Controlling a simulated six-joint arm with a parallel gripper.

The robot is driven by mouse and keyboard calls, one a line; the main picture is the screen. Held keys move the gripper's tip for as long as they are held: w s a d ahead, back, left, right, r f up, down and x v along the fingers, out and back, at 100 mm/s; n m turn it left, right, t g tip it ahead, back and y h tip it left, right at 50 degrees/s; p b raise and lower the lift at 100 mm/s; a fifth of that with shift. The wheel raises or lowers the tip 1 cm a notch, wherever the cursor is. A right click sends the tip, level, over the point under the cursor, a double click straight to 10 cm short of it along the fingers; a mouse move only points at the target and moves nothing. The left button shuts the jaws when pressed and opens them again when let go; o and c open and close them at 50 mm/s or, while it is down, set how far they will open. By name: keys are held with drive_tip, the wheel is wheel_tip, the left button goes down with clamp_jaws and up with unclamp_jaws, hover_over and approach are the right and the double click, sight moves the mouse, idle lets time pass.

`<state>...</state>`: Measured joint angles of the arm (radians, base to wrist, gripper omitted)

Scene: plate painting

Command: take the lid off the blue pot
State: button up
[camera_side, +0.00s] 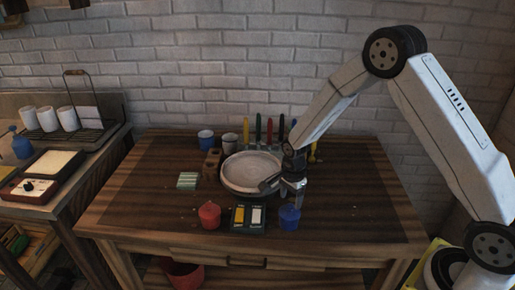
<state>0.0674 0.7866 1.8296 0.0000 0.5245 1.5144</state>
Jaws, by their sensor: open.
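The blue pot (289,220) stands near the front edge of the wooden table, with a blue lid (290,208) on top. My gripper (291,197) points down just above the lid. Its jaws are open and nothing shows between them. The picture is too small to tell whether the fingertips touch the lid's knob.
A red pot (210,215) and a dark paint box (247,219) stand left of the blue pot. A white plate (251,172) lies behind. Upright coloured tools (258,128), cups (206,139) and a small block (187,181) are farther off. The table's right side (365,205) is clear.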

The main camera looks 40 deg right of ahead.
sight(290, 204)
drive_tip(key=shift+f, duration=1.8)
clamp_jaws()
